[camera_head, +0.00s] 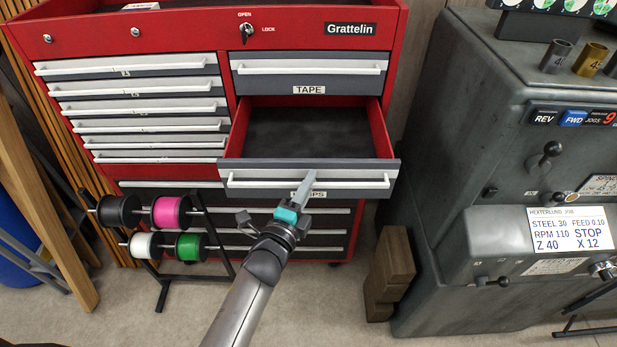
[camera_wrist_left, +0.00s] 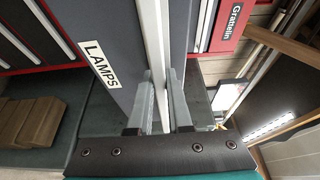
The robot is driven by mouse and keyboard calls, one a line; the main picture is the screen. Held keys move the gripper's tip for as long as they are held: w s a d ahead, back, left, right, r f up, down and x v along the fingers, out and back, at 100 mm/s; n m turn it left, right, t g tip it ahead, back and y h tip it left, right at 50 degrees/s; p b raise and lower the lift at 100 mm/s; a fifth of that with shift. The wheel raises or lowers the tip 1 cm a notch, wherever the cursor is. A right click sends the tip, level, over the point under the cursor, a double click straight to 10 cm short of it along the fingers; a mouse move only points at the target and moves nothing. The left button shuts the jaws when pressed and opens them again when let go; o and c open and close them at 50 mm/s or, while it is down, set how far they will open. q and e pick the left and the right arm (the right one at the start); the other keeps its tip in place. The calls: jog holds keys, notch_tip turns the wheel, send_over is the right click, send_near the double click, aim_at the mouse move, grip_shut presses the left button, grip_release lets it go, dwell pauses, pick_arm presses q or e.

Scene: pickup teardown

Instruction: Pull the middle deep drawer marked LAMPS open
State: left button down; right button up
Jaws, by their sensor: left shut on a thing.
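The LAMPS drawer (camera_head: 250,165) stands pulled out of the red cabinet, below the TAPE drawer (camera_head: 300,86). Its dark inside (camera_head: 305,130) shows empty in the head view. My left gripper (camera_head: 308,184) is at the drawer's long white handle (camera_head: 352,185), covering part of the LAMPS label. In the left wrist view the two fingers (camera_wrist_left: 161,108) are on either side of the handle bar (camera_wrist_left: 162,35), shut on it. The LAMPS label (camera_wrist_left: 102,63) shows there on the grey drawer front. My right gripper is in neither view.
A rack of several coloured spools (camera_head: 169,212) stands in front of the cabinet at left. Wooden blocks (camera_head: 389,265) stand on the floor at right, beside a grey lathe-like machine (camera_head: 455,150). Long planks (camera_head: 45,200) lean at far left. Bare floor lies in front.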

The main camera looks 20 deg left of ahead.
pick_arm(q)
jog(key=shift+s+d, duration=0.15)
jog(key=shift+s, duration=0.4)
jog(key=c, duration=0.8)
grip_release()
jog(key=shift+c, duration=0.2)
jog(key=s+a+b, duration=0.1)
jog(key=s, duration=1.4)
jog(key=shift+a+b, duration=0.3)
jog(key=shift+a, duration=0.05)
